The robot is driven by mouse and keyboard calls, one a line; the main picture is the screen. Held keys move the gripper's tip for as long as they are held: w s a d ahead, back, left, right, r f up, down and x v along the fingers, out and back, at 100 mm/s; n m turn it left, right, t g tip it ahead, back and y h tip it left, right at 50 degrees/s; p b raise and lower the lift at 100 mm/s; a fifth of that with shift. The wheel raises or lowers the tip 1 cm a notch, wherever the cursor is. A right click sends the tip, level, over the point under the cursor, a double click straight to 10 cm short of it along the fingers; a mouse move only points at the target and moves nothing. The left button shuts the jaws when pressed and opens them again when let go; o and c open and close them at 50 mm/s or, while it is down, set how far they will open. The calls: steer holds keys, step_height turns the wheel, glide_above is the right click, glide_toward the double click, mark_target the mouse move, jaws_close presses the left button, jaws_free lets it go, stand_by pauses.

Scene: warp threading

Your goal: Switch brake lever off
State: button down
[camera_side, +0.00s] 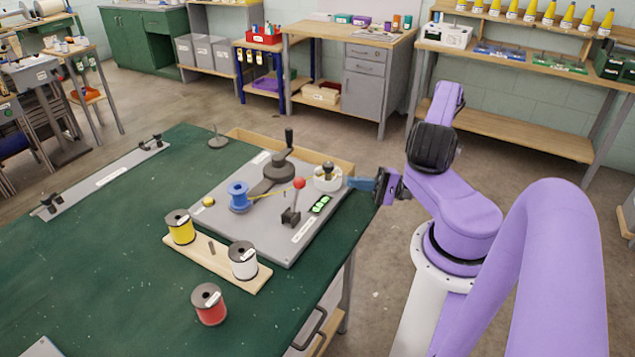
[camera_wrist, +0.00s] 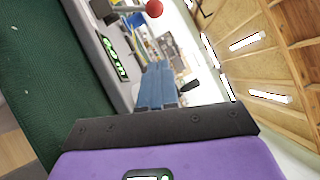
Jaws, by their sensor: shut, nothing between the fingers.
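The brake lever (camera_side: 292,203) has a red ball knob and a thin rod on a dark base, at the right front of the grey machine plate (camera_side: 262,240). In the side view it leans slightly right. The red knob also shows at the top of the wrist view (camera_wrist: 154,8). My gripper (camera_side: 352,183) has blue fingers and is shut and empty. It is to the right of the lever, near the plate's right edge, apart from the knob. In the wrist view the blue fingers (camera_wrist: 157,72) lie together below the knob.
A green display (camera_side: 320,204) sits beside the lever. A black-handled crank (camera_side: 284,165) and blue spool (camera_side: 239,196) are on the plate.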

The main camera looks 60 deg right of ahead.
steer(key=x, duration=0.8)
steer(key=shift+s, duration=0.1)
steer(key=a, duration=0.2)
steer(key=w+a+r, duration=0.1)
steer(key=shift+w+a+r, duration=0.15)
steer(key=shift+a+r, duration=0.05)
steer(key=shift+a, duration=0.35)
steer(key=shift+r, duration=0.15)
steer(key=a+r+n+g, duration=0.1)
steer(key=a+r+n, duration=0.1)
steer(key=a, duration=0.8)
steer(key=shift+a+r+n+g, duration=0.2)
steer(key=shift+r+n+g, duration=0.2)
steer(key=shift+r, duration=0.45)
steer(key=shift+a, duration=0.1)
